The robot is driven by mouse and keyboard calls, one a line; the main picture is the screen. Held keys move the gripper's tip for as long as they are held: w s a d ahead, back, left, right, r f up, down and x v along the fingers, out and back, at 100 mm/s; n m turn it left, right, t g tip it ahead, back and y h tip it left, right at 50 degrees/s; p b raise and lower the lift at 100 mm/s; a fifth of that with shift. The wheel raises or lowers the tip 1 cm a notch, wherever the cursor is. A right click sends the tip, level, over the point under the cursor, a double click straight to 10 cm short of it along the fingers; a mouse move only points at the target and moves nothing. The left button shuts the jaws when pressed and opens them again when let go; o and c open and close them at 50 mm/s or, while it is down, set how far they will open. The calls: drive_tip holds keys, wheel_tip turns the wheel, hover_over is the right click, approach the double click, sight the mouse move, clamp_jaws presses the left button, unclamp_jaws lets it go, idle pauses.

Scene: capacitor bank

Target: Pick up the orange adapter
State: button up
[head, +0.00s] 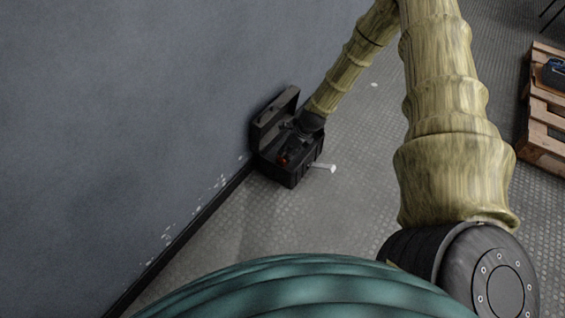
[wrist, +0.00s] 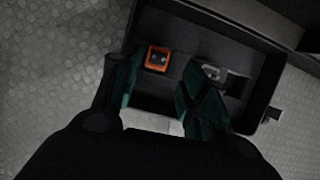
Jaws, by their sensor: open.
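The orange adapter (wrist: 157,59) lies inside an open black case; it is a small block with an orange rim and a dark face. In the head view it shows as a small orange-red spot (head: 283,160) in the case. My gripper (wrist: 158,88) is open, its two green-dark fingers reaching over the case. The adapter appears between the fingers, nearer the left one. I cannot tell how far the fingertips are above it. In the head view my gripper (head: 298,139) is mostly hidden by my wrist and the case.
The black case (head: 292,179) stands on the floor against the grey wall, its lid (head: 272,116) up on the wall side. A grey metal part (wrist: 213,71) lies right of the adapter. A white piece (head: 323,167) sticks out beside the case. A wooden pallet (head: 541,137) stands far right.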

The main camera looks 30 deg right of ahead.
sight(283, 156)
drive_tip(key=shift+a+b+x, duration=0.2)
drive_tip(key=shift+b+x, duration=2)
drive_tip(key=shift+x, duration=1.35)
drive_tip(key=shift+s, duration=0.1)
drive_tip(key=shift+c, duration=0.2)
drive_tip(key=c, duration=0.8)
drive_tip(key=shift+r, duration=0.1)
